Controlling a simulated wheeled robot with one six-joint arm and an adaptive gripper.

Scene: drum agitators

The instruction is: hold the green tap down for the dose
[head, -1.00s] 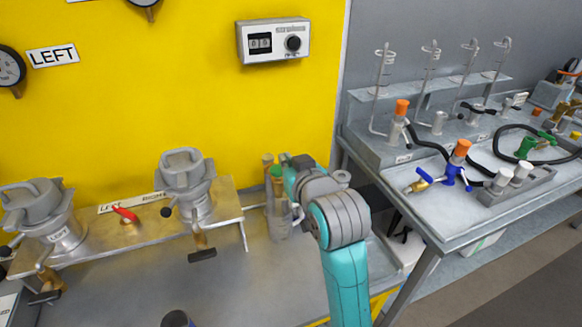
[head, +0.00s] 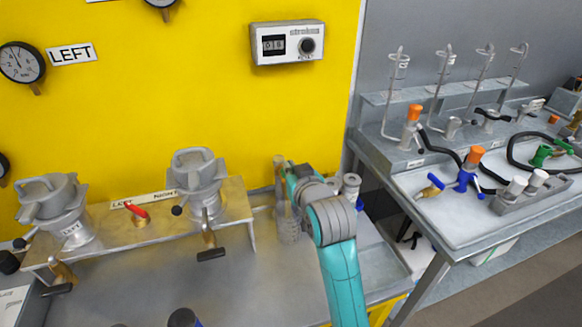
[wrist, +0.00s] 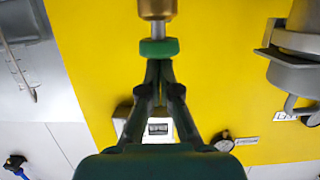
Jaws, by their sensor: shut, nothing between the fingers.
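The green tap (wrist: 158,47) is a flat green disc on a short steel stem that enters a brass body (wrist: 157,9), at the top of the wrist view. My gripper (wrist: 160,66) is shut and empty, its fingertips together at the green disc. They appear to touch it. In the head view my gripper (head: 289,170) is at the brass fitting beside the bench's right part, and the green disc is hidden there. A white counter box (head: 288,44) with a small digit window and a black knob hangs on the yellow wall. It also shows in the wrist view (wrist: 158,129).
Two grey lidded vessels (head: 198,176) (head: 50,203) stand on a brass shelf (head: 110,232) with a red-handled valve (head: 137,211). A second bench (head: 430,205) on the right holds blue and green valves, black hoses and glass tubes.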

